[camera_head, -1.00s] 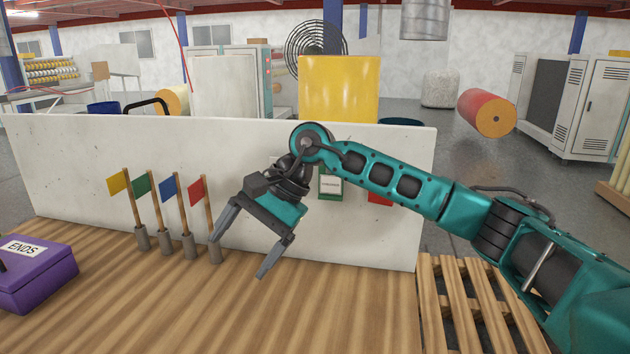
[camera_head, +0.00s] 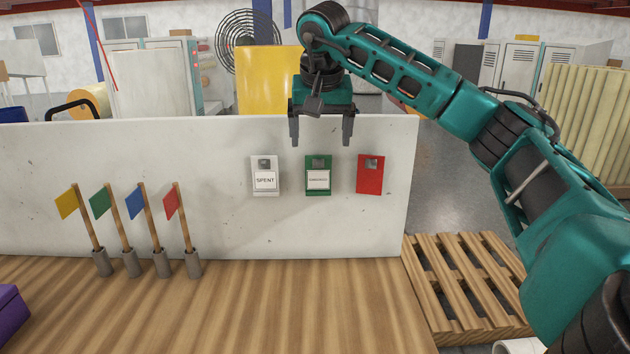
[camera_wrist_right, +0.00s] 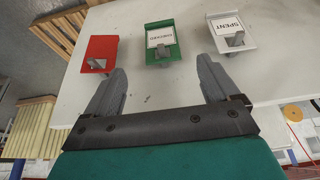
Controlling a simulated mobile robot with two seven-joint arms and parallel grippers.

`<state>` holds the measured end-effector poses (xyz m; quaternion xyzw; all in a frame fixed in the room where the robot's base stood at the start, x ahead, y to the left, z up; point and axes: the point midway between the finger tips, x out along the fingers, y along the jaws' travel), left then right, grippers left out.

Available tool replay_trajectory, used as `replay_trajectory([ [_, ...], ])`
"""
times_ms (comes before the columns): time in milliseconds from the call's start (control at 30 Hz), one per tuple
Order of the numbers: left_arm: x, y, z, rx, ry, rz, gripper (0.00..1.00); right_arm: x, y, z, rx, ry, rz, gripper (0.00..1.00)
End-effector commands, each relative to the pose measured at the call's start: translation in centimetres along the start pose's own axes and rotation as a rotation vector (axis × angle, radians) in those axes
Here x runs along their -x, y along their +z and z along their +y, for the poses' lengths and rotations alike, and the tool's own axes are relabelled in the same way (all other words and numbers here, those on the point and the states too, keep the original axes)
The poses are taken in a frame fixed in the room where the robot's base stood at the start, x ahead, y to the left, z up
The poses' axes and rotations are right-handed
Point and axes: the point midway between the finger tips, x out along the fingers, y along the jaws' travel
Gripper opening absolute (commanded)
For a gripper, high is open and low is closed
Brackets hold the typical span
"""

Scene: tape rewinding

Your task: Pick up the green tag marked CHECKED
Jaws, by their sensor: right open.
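The green tag (camera_head: 318,170) hangs on the white panel (camera_head: 230,220), between a white tag marked SPENT (camera_head: 264,181) and a red tag (camera_head: 370,178). Its white label is too small to read clearly in the head view. My right gripper (camera_head: 321,140) is open and empty, pointing down just above the green tag and apart from it. In the right wrist view the green tag (camera_wrist_right: 172,50) shows beyond and between the open fingers (camera_wrist_right: 162,90), with the white tag (camera_wrist_right: 220,24) and red tag (camera_wrist_right: 92,65) beside it. My left gripper is out of view.
Several small flags on wooden sticks (camera_head: 125,225) stand in grey holders on the wooden table (camera_head: 230,310), left of the tags. A purple box (camera_head: 10,312) is at the left edge. A wooden pallet (camera_head: 465,285) lies at the right.

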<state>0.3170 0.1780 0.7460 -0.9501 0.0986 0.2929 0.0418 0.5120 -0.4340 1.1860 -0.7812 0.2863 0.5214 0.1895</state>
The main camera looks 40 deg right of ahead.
Motion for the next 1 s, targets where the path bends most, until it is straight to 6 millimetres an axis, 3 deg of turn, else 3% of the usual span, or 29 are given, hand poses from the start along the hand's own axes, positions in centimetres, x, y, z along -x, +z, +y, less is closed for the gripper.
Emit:
replay_trajectory([
  [33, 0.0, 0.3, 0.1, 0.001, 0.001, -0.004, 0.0, -1.3, 0.1, 0.1, -0.001, 0.004, -0.004, 0.88],
  [200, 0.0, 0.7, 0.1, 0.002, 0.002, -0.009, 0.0, -4.1, 0.1, 0.0, -0.001, 0.001, -0.003, 0.88],
  [467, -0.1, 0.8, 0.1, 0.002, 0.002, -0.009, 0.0, -6.2, 0.1, -0.1, 0.0, -0.001, -0.003, 0.88],
  [700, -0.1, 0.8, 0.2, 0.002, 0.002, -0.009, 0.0, -9.7, 0.0, -0.2, 0.0, -0.001, -0.003, 0.88],
  [1000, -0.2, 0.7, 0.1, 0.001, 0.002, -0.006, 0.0, -10.4, 0.0, -0.3, 0.0, -0.003, -0.001, 0.88],
])
